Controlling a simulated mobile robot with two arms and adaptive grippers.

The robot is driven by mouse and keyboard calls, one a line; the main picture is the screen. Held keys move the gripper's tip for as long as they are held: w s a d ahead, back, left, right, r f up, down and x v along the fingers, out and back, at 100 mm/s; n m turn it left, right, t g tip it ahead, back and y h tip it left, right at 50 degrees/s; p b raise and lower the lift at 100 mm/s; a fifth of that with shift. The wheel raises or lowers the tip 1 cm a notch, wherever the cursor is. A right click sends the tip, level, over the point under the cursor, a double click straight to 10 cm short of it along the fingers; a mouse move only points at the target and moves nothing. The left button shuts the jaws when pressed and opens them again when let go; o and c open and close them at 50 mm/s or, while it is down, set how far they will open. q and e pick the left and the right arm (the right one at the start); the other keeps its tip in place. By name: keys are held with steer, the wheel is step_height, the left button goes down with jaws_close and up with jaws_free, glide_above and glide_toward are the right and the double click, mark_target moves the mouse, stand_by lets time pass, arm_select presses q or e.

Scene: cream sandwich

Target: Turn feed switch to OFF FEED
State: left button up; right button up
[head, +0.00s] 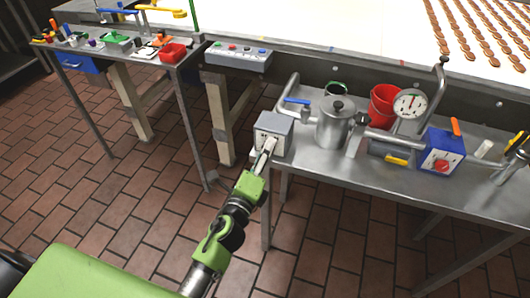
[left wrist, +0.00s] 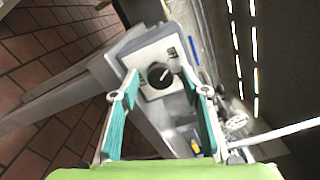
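The feed switch is a grey box (head: 273,134) with a pale front face at the left end of the metal bench. In the left wrist view its round black knob (left wrist: 159,76) sits on the pale plate, with a white pointer mark towards the upper right. The labels beside the knob are too small to read. My left gripper (head: 264,154) is right in front of the box face. In the left wrist view my left gripper (left wrist: 160,93) is open, its fingers on either side of the knob with gaps between. My right gripper is not in view.
The metal bench (head: 340,171) holds a steel pot (head: 336,124), a red bucket (head: 383,104), a dial gauge (head: 410,104) and a blue box with a red knob (head: 440,152). Pipes run between them. A button panel (head: 238,56) is behind.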

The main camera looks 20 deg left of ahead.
arm_select(q)
steer(key=s, duration=0.7)
steer(key=shift+s+a, duration=0.15)
steer(key=shift+s, duration=0.1)
stand_by(0.5)
steer(key=s+f+n+g, duration=0.3)
steer(key=s+f, duration=0.1)
steer(key=f, duration=0.8)
steer(key=s+d+f+n+g, duration=0.1)
steer(key=s+f+n+g, duration=0.25)
steer(key=f, duration=0.85)
steer(key=s+f+n+g, duration=0.2)
steer(key=s+f+n, duration=0.25)
steer(key=f, duration=0.75)
steer(key=s+a+f+n+g, duration=0.2)
steer(key=s+f, duration=0.4)
steer(key=s, duration=0.4)
steer(key=s+a+f+n+g, duration=0.2)
steer(key=s+f, duration=0.4)
steer(key=s, duration=0.4)
steer(key=s+a+f+n+g, duration=0.3)
steer(key=s+f+n+g, duration=0.1)
steer(key=s, duration=0.6)
step_height(320, 180, down, 2)
steer(key=shift+f+n+y, duration=0.1)
steer(key=shift+n+y, duration=0.2)
steer(key=shift+n, duration=0.2)
